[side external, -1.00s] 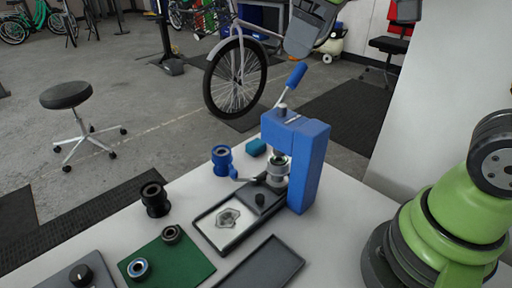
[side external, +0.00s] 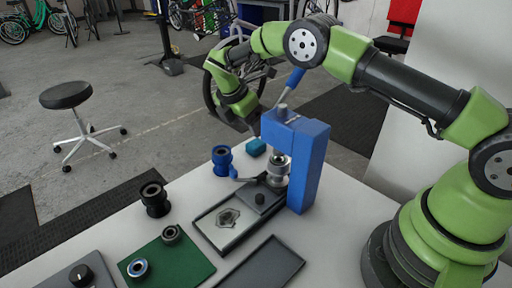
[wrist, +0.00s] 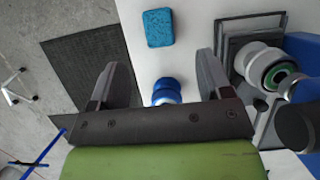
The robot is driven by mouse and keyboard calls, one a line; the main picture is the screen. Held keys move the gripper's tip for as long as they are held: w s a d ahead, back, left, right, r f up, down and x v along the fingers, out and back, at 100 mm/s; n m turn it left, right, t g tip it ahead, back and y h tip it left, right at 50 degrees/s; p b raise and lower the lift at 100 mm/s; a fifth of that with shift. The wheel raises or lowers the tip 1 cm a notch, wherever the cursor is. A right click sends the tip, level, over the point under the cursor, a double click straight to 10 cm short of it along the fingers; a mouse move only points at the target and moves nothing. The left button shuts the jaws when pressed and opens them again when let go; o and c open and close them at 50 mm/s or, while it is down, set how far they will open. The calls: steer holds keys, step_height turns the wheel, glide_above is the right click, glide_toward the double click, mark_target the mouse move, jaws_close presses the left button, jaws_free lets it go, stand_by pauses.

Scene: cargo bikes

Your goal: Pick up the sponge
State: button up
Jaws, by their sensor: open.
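The sponge (side external: 256,147) is a small teal block lying on the white table near its back edge, behind and left of the blue press. It also shows in the wrist view (wrist: 159,28) at the top centre, whole and uncovered. My gripper (side external: 253,128) is above the back edge of the table, close to the sponge. In the wrist view my gripper (wrist: 160,72) has its two dark fingers spread wide and empty, and the sponge lies beyond the fingertips, roughly midway between them. The fingers are small and hard to make out in the side view.
The blue press (side external: 308,165) with its raised lever stands close to the sponge's right. A blue spool (side external: 222,160) stands to its left. A black spool (side external: 154,198), a green mat (side external: 190,272) and a grey tray (side external: 262,262) are nearer the front.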

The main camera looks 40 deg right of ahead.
mark_target(256, 143)
steer(key=x, duration=0.8)
steer(key=shift+w+f, duration=0.1)
steer(key=shift+f, duration=0.05)
steer(key=shift+c, duration=0.2)
steer(key=c, duration=1)
